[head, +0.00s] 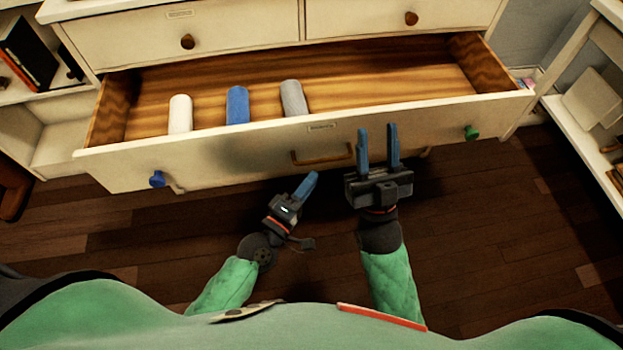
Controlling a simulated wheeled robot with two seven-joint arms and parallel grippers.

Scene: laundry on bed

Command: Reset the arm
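My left gripper (307,184) is in front of the open drawer, low and left of centre. Its blue fingers overlap from this angle, so I cannot tell whether it is open. My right gripper (378,146) points up at the drawer front, to the right of the other. Its two blue fingers stand apart with nothing between them. The fingertips overlap the drawer front in the picture; I cannot tell whether they touch it. Both forearms are green and reach forward from my body.
The drawer (220,152) is pulled out and holds a white roll (180,114), a blue roll (238,105) and a grey roll (293,98) on its left side. Its right side is empty. Shelves flank the dresser (240,38). Dark wooden floor (500,240) lies clear at right.

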